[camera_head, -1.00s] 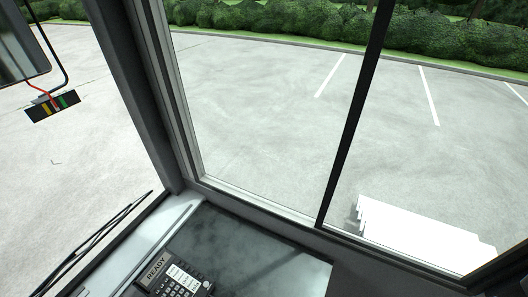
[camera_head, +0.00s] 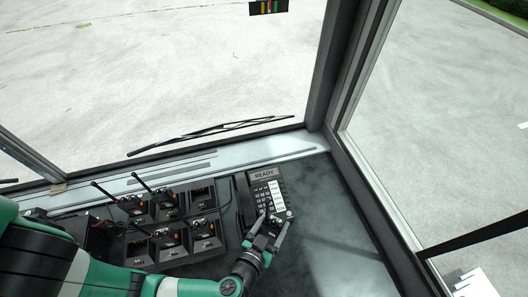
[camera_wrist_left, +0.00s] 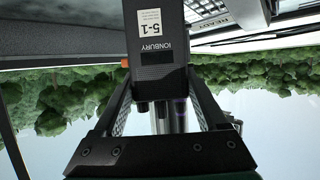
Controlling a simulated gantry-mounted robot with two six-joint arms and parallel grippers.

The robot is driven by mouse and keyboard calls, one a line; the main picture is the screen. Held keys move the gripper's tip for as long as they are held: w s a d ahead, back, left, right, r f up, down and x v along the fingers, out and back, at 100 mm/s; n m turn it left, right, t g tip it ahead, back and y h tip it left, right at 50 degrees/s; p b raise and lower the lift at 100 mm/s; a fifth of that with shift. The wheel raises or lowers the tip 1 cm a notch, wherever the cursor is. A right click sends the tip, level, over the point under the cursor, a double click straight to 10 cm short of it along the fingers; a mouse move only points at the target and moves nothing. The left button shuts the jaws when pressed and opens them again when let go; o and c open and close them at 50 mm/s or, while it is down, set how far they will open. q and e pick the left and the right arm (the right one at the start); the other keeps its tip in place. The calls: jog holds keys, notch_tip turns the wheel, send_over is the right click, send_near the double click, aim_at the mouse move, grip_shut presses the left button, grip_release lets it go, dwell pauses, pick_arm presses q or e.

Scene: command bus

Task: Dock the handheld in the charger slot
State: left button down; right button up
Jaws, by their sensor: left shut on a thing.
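My left gripper (camera_head: 268,226) is in front of the desk phone in the head view. In the left wrist view its two fingers (camera_wrist_left: 165,100) are closed on the sides of a black handheld (camera_wrist_left: 158,82) with a white "5-1" label and the name IONBURY. In the head view the handheld is small, dark and partly hidden by the fingers. The black charger (camera_head: 172,254) with several slots in two rows stands left of the gripper, apart from it. Antennas rise from handhelds at its back left (camera_head: 133,204). Which slots are empty is hard to tell. My right gripper is not seen.
A desk phone (camera_head: 264,190) with a READY display stands right of the charger, close behind the gripper. The dark dash right of it (camera_head: 330,215) is clear. The windshield and its black post (camera_head: 325,75) bound the dash behind.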

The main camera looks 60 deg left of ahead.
pick_arm(q)
jog(key=w+a+r+n+g+y+b, duration=0.1)
jog(key=a+r+n+g+y, duration=0.1)
jog(key=a, duration=0.5)
jog(key=w+a+r+n+g+y+b, duration=0.1)
jog(key=w+a+r+n+g+y, duration=0.1)
jog(key=a, duration=0.6)
jog(key=w+a+r+n+g+y+b, duration=0.1)
jog(key=a+r+n+g, duration=0.3)
jog(key=a, duration=0.4)
jog(key=shift+w+a+r+n+y, duration=0.25)
jog(key=shift+w+n+y, duration=0.2)
jog(key=shift+w, duration=0.25)
jog(key=w+a+f+b, duration=0.8)
jog(key=w+a+f, duration=0.1)
jog(key=f, duration=0.3)
jog(key=shift+s+x, duration=0.2)
jog(key=shift+x, duration=0.7)
jog(key=shift+a, duration=0.1)
